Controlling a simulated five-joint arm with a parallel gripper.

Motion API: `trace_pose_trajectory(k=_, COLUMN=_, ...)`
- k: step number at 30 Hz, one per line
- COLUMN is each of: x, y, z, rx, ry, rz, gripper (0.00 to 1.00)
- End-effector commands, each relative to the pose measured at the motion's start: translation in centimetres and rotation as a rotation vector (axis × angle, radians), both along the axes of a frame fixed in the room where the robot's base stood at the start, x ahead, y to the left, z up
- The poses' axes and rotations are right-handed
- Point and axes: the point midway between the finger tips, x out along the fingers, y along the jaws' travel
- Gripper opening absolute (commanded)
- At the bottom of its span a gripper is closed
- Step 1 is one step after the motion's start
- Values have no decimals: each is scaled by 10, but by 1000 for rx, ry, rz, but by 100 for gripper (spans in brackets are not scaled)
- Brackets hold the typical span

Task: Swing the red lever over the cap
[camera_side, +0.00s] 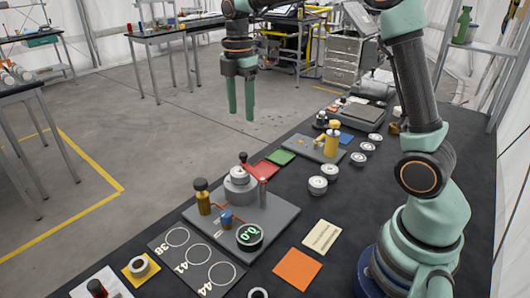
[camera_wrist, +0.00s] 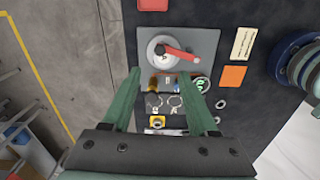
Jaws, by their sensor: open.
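A stepped light-grey round stack, the cap (camera_side: 240,180), with a black knob on top stands on a grey plate (camera_side: 279,212). My gripper (camera_side: 241,108) is open and empty, pointing down, high above and behind the plate. Its fingers (camera_wrist: 153,74) frame the lower plate area in the wrist view.
A brass post with black knob (camera_side: 203,203), a blue block (camera_side: 226,216) and a round 0.0 display (camera_side: 249,236) share the plate. Red (camera_side: 262,171) and green (camera_side: 281,157) squares lie behind; an orange square (camera_side: 298,270) lies in front. A yellow fixture (camera_side: 331,142) stands farther back.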

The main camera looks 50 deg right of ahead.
Motion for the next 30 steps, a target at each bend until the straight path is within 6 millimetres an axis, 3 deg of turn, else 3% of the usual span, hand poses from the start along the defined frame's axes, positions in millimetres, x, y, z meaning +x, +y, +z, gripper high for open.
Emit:
trace_pose_trajectory(k=18, x=-1, y=0, z=-101, rx=0, ry=3, rz=1, gripper=59)
trace_pose_trajectory(k=24, x=-1, y=0, z=-116, rx=0, ry=0, rz=2, gripper=59)
trace_pose_trajectory(k=30, x=-1, y=0, z=-118, rx=0, ry=-1, rz=2, gripper=59)
